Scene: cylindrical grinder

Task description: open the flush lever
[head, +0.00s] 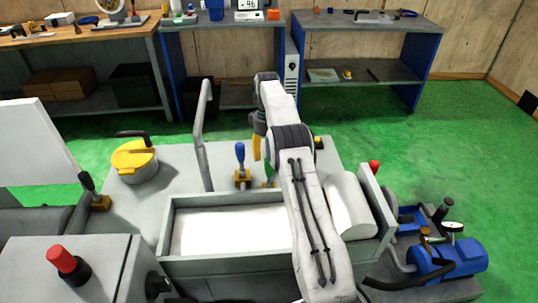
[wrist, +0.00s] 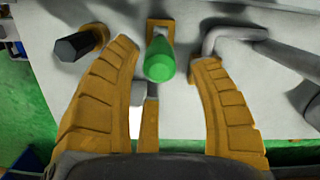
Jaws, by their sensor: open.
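No label shows which control is the flush lever. A green handle (wrist: 160,62) on a brass base stands between the two yellow fingers of my gripper (wrist: 168,75) in the wrist view. The fingers are open, one on each side, and I cannot tell whether they touch it. In the head view the green handle (head: 268,172) is mostly hidden behind my arm, just below my gripper (head: 257,150). A blue-handled lever (head: 240,155) stands upright on a brass base to its left.
A bent grey pipe (head: 203,130) rises left of the blue lever and shows in the wrist view (wrist: 240,35). A black knob (wrist: 75,46) sits left of the green handle. A yellow-lidded pot (head: 133,162) and black lever (head: 88,182) stand further left.

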